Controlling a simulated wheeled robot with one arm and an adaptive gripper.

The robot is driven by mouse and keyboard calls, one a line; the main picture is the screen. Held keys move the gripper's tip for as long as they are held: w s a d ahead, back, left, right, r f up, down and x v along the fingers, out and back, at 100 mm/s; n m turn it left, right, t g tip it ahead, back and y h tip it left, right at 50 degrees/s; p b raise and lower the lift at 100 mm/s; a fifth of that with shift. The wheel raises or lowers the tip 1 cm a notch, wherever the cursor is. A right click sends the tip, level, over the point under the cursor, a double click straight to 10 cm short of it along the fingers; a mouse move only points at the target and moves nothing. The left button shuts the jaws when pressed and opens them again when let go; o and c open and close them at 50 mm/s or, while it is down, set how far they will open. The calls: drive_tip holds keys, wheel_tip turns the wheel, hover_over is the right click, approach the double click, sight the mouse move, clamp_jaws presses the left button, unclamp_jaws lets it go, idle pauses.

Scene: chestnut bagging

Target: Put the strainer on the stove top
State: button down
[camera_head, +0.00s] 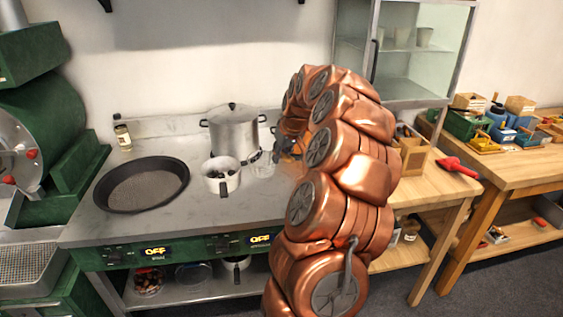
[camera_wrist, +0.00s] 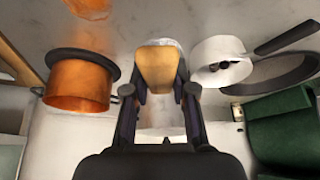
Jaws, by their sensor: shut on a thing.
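In the head view the vessel (camera_head: 264,165) looks greyish and partly see-through, between the saucepan and my arm. It appears upright, on or just above the stove top (camera_head: 150,222); I cannot tell whether it touches. My copper-coloured arm hides most of the gripper in the head view.
A lidded metal pot (camera_head: 232,133) stands behind the vessel, and a white saucepan (camera_head: 221,184) with dark contents stands left of it. A wide black pan (camera_head: 142,184) lies further left. A jar (camera_head: 122,137) stands at the back. The stove's front strip is clear.

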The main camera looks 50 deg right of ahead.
drive_tip(key=shift+f+p, duration=0.5)
drive_tip(key=shift+f, duration=1.05)
drive_tip(key=c, duration=0.9)
unclamp_jaws()
drive_tip(key=shift+c, duration=0.2)
drive_tip(key=b+v, duration=0.3)
drive_tip(key=v, duration=0.9)
drive_tip(key=shift+a, duration=0.1)
